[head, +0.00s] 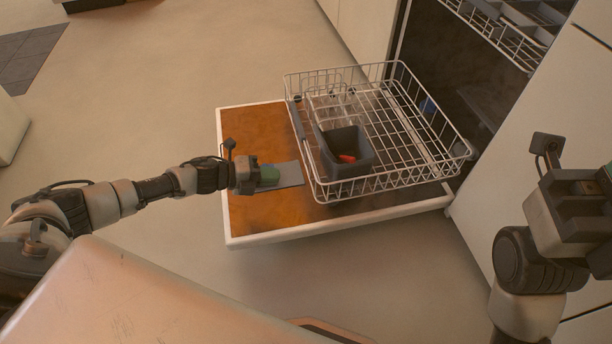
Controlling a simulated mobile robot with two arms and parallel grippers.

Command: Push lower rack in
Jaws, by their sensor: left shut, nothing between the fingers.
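The lower rack (421,142), a pale wire basket, stands pulled out over the open dishwasher door (255,124), which lies flat with an orange-brown inner face. A grey cutlery basket (346,163) with something red in it sits in the rack's near left part. My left gripper (272,177) is shut and empty, over the door just left of the rack's front side. I cannot tell whether it touches the rack. My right gripper (606,178) is at the right picture edge, partly cut off, away from the rack; its fingers are not clear.
The dark dishwasher opening (452,62) lies behind the rack, with the upper rack (500,30) partly out above it. Pale cabinet fronts (540,130) flank the opening. The floor (180,75) left of the door is clear. A pale surface (110,295) fills the lower left.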

